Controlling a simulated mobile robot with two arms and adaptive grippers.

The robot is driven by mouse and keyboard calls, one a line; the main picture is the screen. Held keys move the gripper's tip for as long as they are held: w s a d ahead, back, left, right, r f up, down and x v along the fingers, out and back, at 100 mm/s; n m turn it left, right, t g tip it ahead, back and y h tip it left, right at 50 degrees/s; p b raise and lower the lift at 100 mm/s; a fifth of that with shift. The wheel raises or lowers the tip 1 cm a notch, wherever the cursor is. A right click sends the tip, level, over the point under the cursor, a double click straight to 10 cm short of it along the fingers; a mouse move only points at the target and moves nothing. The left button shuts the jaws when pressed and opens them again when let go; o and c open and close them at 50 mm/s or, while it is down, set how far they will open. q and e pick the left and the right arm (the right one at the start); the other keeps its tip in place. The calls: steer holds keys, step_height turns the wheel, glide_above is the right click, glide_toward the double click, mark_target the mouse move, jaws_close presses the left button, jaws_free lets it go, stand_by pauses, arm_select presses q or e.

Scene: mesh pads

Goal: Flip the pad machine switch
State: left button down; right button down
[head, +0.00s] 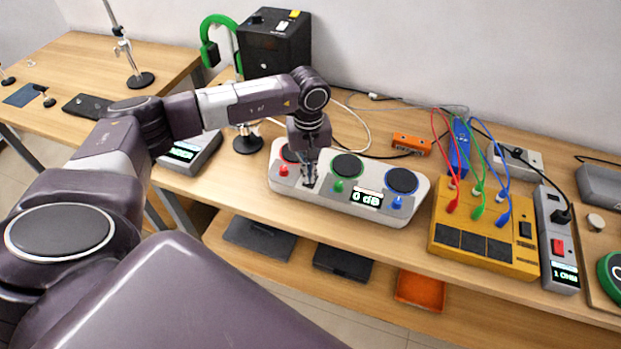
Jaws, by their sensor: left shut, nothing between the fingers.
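The pad machine (280,190) is a light grey console on the table with three round dark pads in a row. Their rims look red, green (347,166) and blue (402,181). A small coloured knob or lever sits by each pad, and a display (366,198) reads "0 dB". My left gripper (308,182) is shut and empty. It points down at the console's left part, between the red-rimmed and green-rimmed pads, over a small pale plate. The fingertips hide whatever switch is there, so its position and any contact cannot be told. My right gripper is not in view.
A yellow box (470,262) with red, green and blue cables stands right of the console. A grey power strip (559,270) with a red switch is beside it. A black box (275,45) stands behind my arm. A lower shelf holds an orange tray (420,289).

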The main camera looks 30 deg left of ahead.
arm_select(q)
steer(key=shift+s+f+b, duration=0.1)
steer(key=shift+f+b, duration=0.35)
steer(key=shift+f, duration=0.1)
steer(key=shift+r, duration=0.2)
steer(key=shift+r+p, duration=0.7)
steer(key=shift+r, duration=0.2)
steer(key=shift+r+p, duration=1.15)
steer(key=shift+r, duration=1.35)
steer(key=shift+f, duration=0.1)
